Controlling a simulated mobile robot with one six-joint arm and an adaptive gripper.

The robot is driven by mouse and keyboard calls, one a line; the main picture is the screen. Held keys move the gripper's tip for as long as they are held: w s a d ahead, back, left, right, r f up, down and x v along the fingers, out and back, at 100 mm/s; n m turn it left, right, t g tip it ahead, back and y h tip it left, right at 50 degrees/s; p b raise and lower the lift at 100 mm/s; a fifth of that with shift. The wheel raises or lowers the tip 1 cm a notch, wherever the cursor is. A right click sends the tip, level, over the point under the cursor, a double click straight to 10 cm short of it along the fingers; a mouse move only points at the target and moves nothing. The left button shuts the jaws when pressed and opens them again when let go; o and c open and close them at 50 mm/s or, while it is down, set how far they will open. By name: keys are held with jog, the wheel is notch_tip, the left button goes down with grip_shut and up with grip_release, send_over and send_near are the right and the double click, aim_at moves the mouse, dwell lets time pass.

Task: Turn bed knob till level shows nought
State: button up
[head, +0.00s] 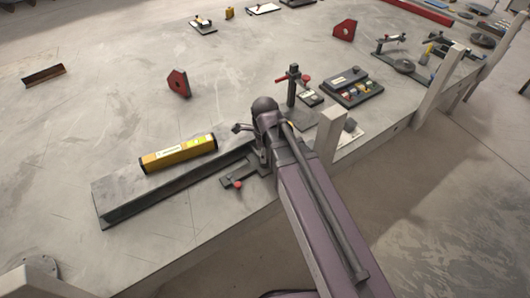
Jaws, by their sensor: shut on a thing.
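A yellow spirit level (178,153) lies along a grey steel beam or bed (125,200) on the large table. Its pale vial windows show, but the bubble is too small to read. My gripper (262,158) is at the right end of the bed, partly hidden by my own wrist and arm. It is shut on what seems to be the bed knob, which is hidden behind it. A small dark fixture with a red-tipped handle (238,184) sits just below, at the table's front edge.
A post with a red handle (292,84) and a dark tray of small parts (352,87) stand right of my wrist. Pale upright posts (328,133) line the table edge. A red angle block (178,83) stands farther back. The table's middle left is mostly clear.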

jog(key=shift+s+d, duration=0.1)
jog(key=shift+s, duration=0.05)
jog(key=o, duration=0.9)
jog(key=shift+o, duration=1.2)
jog(key=shift+n, duration=0.4)
